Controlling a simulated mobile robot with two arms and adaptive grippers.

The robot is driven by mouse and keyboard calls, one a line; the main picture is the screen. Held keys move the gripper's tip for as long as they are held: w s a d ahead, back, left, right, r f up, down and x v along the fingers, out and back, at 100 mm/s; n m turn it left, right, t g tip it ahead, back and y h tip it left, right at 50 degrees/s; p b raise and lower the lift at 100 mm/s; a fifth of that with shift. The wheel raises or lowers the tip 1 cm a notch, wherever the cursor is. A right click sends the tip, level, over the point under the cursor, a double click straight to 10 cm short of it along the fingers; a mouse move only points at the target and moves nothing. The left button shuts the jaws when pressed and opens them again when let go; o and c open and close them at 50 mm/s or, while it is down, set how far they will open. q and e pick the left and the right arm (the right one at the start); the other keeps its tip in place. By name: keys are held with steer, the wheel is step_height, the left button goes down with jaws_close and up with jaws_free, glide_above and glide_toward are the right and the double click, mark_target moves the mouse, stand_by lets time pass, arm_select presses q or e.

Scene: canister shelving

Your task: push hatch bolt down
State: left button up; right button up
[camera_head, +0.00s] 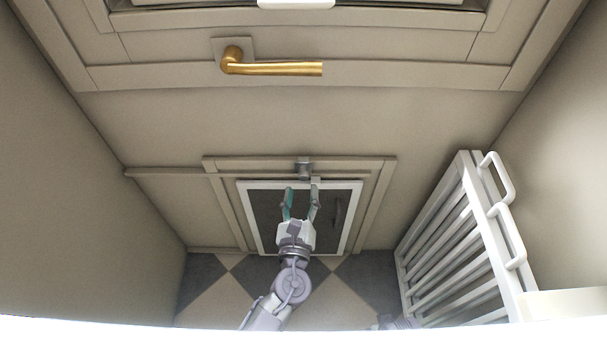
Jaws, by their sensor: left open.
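The hatch (265,215) is a dark panel in a white frame, low in the beige door. A small grey bolt (303,170) sits at the middle of the hatch's top edge. My left gripper (301,190) is in front of the hatch, its two fingers apart and pointing up toward the bolt. The fingertips appear just below the bolt, one to each side of its line. I cannot tell whether they touch it. Nothing shows between the fingers. My arm and gripper hide the lower middle of the hatch.
A brass lever handle (275,68) is higher on the door. A white slatted rack (450,240) with two loop handles stands at the right. A dark pull handle (338,211) is on the hatch. Walls close in on both sides; checkered floor (215,285) shows below.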

mark_target(303, 179)
arm_select(q)
steer(key=w, duration=0.5)
steer(key=shift+w+d, duration=0.25)
steer(key=shift+w, duration=0.1)
jaws_close()
